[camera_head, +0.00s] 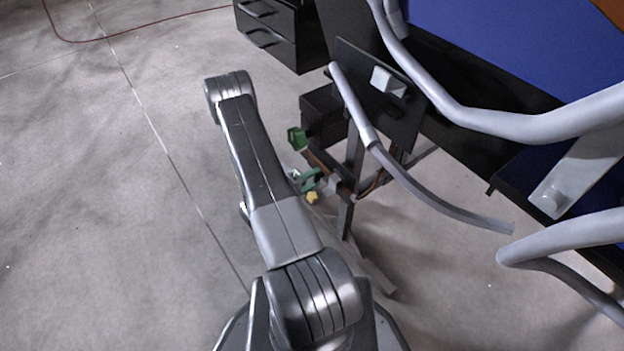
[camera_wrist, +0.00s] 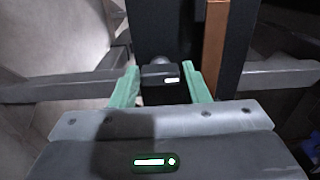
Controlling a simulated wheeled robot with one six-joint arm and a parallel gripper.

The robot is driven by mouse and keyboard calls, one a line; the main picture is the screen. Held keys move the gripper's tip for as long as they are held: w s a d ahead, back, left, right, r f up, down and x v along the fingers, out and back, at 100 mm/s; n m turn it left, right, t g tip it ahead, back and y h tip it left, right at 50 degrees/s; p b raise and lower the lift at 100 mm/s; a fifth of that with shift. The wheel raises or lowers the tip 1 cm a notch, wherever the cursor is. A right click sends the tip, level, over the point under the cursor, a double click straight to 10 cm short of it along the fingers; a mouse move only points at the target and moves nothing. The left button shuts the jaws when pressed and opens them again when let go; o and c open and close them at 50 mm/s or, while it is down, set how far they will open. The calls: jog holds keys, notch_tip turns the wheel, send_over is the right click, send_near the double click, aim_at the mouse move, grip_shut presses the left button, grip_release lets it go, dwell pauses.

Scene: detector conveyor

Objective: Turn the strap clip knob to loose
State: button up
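In the wrist view, a black block with a short white mark, which looks like the knob (camera_wrist: 160,90), sits in front of a round grey end. My gripper (camera_wrist: 164,82) has its two green fingers apart, one on each side of this block. The block nearly fills the gap; I cannot tell whether the fingers press on it or stand just clear. In the head view, my gripper (camera_head: 312,181) is partly hidden behind my arm, beside the frame's upright post (camera_head: 346,213). The knob is too small to make out there.
A green block (camera_head: 297,138) and a yellow piece (camera_head: 312,197) are near my gripper. A black panel with a white box (camera_head: 388,80) stands above. Grey curved rails (camera_head: 440,195) and the blue conveyor (camera_head: 500,40) are at right.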

jog(key=shift+o, duration=1.3)
jog(key=p+v, duration=0.2)
jog(key=v, duration=1.1)
jog(key=shift+s+a, duration=0.25)
jog(key=shift+a, duration=0.1)
jog(key=b+x, duration=0.2)
jog(key=x, duration=1.2)
